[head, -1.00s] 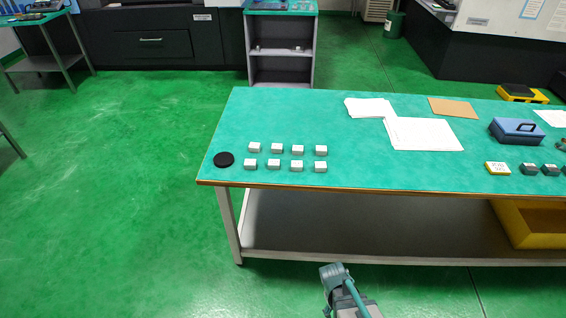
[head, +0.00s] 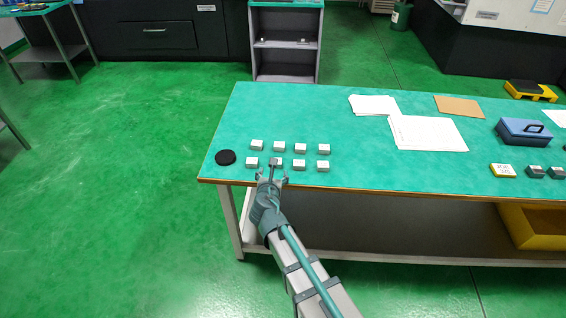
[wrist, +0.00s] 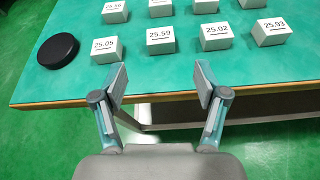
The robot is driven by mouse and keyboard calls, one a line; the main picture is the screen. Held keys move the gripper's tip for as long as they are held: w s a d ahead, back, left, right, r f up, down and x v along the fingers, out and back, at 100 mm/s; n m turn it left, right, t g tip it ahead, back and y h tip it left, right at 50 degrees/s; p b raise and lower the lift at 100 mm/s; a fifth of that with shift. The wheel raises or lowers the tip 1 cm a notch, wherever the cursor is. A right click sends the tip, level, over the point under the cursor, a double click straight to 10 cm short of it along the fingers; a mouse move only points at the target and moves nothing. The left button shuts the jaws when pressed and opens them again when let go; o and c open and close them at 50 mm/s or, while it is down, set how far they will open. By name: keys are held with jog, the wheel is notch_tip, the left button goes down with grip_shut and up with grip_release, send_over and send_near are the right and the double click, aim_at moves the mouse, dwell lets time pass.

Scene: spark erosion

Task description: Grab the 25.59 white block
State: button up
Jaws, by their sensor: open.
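The white block labelled 25.59 (wrist: 160,41) sits on the green table in the front row, second from the left. In the head view the same block (head: 277,161) stands just beyond my gripper (head: 271,177). In the wrist view my gripper (wrist: 160,80) is open and empty, its two fingers spread at the table's front edge. The block is ahead of the gap between the fingers, apart from both.
Block 25.05 (wrist: 104,50) is left of it and block 25.02 (wrist: 215,36) right, with 25.93 (wrist: 271,31) farther right. A second row stands behind. A black disc (wrist: 57,50) lies at the left. White papers (head: 427,133) lie farther right.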

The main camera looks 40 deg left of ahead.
jog(key=shift+n, duration=0.6)
jog(key=p+x, duration=0.1)
jog(key=x, duration=0.4)
jog(key=shift+w+a+f, duration=0.1)
jog(key=shift+w+a, duration=0.15)
jog(key=shift+a, duration=0.05)
jog(key=x, duration=0.2)
jog(key=p+x, duration=0.1)
jog(key=x, duration=0.1)
jog(key=shift+w+a+p, duration=0.1)
jog(key=shift+w+p, duration=0.2)
jog(key=shift+w, duration=0.1)
jog(key=shift+w+a, duration=0.1)
jog(key=shift+w, duration=0.05)
grip_shut()
